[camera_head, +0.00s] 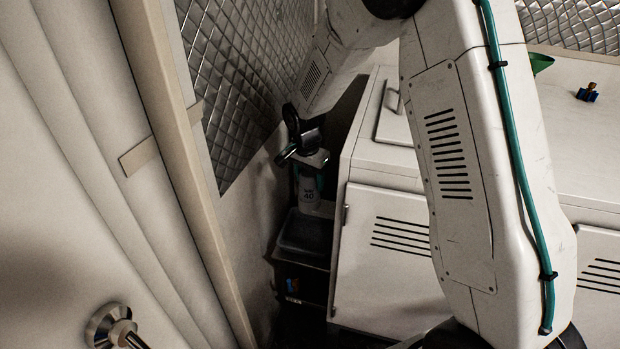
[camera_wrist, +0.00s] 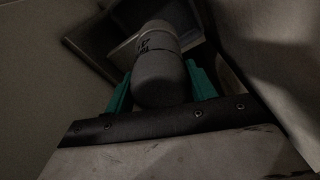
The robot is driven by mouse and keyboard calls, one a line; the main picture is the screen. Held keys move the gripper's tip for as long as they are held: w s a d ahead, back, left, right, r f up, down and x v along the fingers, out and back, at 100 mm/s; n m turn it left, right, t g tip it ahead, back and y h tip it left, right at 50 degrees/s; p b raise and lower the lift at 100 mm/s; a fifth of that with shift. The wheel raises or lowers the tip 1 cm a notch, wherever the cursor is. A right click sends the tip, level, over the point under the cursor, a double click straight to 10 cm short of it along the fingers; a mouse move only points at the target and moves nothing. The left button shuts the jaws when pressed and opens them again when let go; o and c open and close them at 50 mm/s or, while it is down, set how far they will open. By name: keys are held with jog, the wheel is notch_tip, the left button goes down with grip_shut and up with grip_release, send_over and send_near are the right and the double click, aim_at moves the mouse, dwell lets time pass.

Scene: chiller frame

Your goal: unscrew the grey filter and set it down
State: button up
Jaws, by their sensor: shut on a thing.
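The grey filter (camera_wrist: 160,78) is a rounded cylinder with a pale label band and dark print. In the wrist view it sits between the two teal fingers of my gripper (camera_wrist: 162,85), which is shut on it. In the head view, my gripper (camera_head: 308,176) reaches down into the narrow dark gap, and the filter's pale label (camera_head: 309,194) with "40" on it shows just below. The filter looks about upright there. Its far end is in shadow, and I cannot tell whether it is still attached to anything.
A white cabinet (camera_head: 390,262) closes the gap on the right, a quilted metal wall (camera_head: 240,75) on the left. Room is tight.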

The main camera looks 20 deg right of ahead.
jog(key=n, duration=0.5)
jog(key=shift+n+y, duration=0.3)
jog(key=n, duration=0.6)
jog(key=shift+a+t+y, duration=0.15)
jog(key=shift+t+y, duration=0.15)
jog(key=shift+y, duration=0.1)
jog(key=o, duration=1)
jog(key=shift+f, duration=0.1)
